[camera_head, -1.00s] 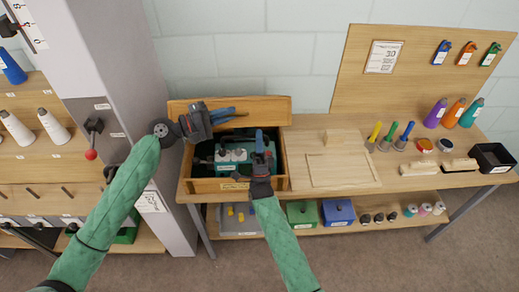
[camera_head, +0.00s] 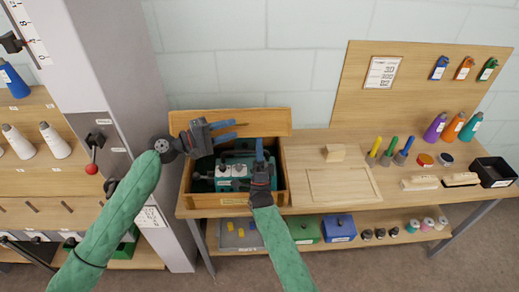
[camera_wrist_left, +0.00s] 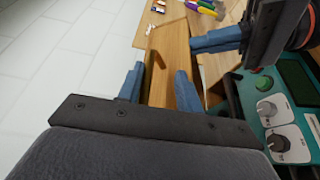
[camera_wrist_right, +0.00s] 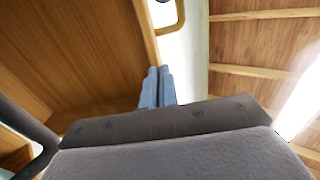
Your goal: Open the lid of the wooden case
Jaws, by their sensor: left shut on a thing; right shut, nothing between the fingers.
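The wooden case (camera_head: 232,200) sits on the left end of the workbench. Its lid (camera_head: 268,121) stands raised along the back, leaving the case open. A teal device with white dials (camera_head: 232,170) shows inside. My left gripper (camera_head: 236,129) is at the lid, its blue fingers spread around wood. The left wrist view shows a wooden panel (camera_wrist_left: 168,55) between the fingers (camera_wrist_left: 160,80), though the contact is unclear. My right gripper (camera_head: 260,142) is shut and empty over the right part of the case opening. Its fingers show side by side in the right wrist view (camera_wrist_right: 158,74).
Coloured markers (camera_head: 389,151), spools and a black bin (camera_head: 492,171) stand farther right. A grey cabinet column (camera_head: 130,60) rises close to the left of the bench.

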